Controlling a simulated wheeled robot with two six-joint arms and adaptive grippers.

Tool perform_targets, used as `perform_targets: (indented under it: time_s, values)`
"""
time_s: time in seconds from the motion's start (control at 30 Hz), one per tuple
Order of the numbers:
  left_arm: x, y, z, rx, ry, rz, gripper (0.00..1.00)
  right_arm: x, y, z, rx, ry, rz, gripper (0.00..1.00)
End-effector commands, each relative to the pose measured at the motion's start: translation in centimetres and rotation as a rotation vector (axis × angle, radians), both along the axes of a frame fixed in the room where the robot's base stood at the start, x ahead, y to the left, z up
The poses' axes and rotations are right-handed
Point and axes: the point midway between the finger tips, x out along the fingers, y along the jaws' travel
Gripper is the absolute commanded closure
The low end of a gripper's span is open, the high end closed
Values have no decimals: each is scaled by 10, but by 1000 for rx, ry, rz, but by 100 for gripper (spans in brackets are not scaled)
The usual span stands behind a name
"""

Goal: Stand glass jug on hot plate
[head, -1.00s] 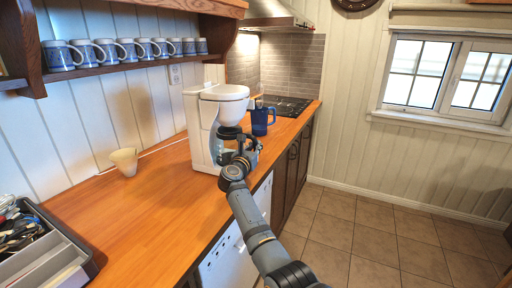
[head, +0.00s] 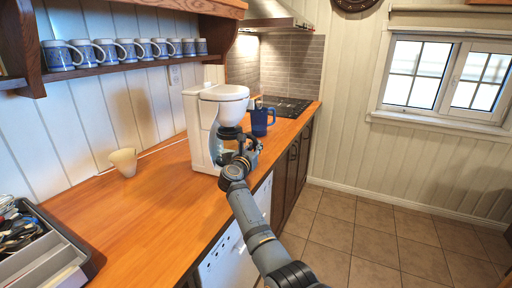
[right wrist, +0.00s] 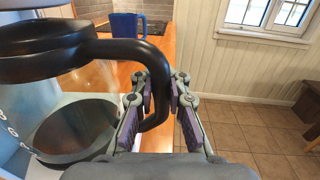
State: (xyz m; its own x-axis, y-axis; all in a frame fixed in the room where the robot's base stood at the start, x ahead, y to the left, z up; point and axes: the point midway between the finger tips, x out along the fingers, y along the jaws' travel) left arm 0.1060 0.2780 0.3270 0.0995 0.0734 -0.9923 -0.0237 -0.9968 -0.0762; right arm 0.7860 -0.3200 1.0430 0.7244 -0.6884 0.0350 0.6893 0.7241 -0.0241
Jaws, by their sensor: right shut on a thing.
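The glass jug has a black collar and a black handle (right wrist: 154,92). In the head view the jug (head: 229,143) is at the white coffee maker (head: 205,130), under its brew basket and partly hidden by my gripper. My right gripper (right wrist: 162,90) is shut on the handle, fingers on both sides of it; it also shows in the head view (head: 241,161). The hot plate (right wrist: 76,129) is a dark disc in the coffee maker's base, below the collar in the right wrist view. I cannot tell whether the jug's bottom touches it. My left gripper is not in view.
A blue mug (head: 260,121) stands behind the coffee maker, near the cooktop (head: 285,106). A beige cup (head: 124,161) and a utensil tray (head: 62,250) are on the wooden counter (head: 140,205). The counter between them is clear. Several mugs line the shelf above.

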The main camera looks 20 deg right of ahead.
Motion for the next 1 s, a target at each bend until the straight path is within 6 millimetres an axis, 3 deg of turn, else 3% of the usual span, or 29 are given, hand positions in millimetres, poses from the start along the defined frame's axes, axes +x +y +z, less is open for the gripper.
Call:
perform_targets:
  time_s: [0.8,0.83,1.0]
  values:
    - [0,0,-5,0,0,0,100,0,0,-2,1,-4,0,100]
    - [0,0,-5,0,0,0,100,0,0,-2,1,-4,0,88]
    - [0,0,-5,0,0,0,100,0,0,-2,0,-3,0,65]
